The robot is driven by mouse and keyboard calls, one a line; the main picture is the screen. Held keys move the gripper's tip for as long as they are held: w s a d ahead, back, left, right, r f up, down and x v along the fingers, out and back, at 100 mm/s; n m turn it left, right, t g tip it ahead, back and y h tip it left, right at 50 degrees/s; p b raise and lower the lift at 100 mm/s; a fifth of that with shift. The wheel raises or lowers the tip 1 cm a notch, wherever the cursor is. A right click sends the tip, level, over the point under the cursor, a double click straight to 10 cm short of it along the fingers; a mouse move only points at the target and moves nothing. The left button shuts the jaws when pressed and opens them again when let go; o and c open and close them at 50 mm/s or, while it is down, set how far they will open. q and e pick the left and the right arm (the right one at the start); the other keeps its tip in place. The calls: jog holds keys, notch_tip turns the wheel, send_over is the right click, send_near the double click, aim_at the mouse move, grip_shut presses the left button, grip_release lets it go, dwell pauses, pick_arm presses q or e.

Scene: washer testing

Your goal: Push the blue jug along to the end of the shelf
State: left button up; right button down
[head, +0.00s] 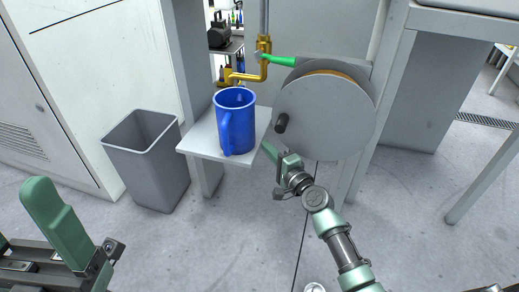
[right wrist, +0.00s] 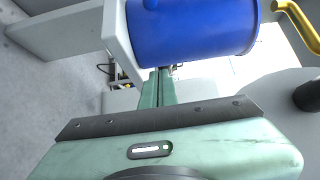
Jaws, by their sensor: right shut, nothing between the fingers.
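The blue jug (head: 236,118) stands upright on the small white shelf (head: 194,143), towards its right part, with its handle facing me. It also shows large at the top of the right wrist view (right wrist: 190,28). My right gripper (head: 268,151) is shut and empty, just right of the shelf and jug. In the right wrist view its closed fingers (right wrist: 158,88) point at the jug's side; I cannot tell whether they touch it. My left gripper (head: 55,222) is at the lower left, far from the shelf; only part of it shows.
A grey hose reel (head: 322,118) with a dark knob stands close right of the shelf. A brass tap pipe (head: 250,76) with a green hose end is behind the jug. A grey bin (head: 146,165) stands left of the shelf. The floor in front is open.

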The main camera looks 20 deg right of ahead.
aim_at(247, 145)
jog(key=shift+w+a, duration=0.35)
jog(key=shift+a, duration=0.25)
jog(key=shift+w+a, duration=0.3)
jog(key=shift+a, duration=0.3)
jog(key=shift+a, duration=0.1)
jog(key=w+a, duration=0.2)
jog(key=a, duration=0.1)
jog(key=shift+a, duration=0.2)
jog(key=shift+d, duration=0.1)
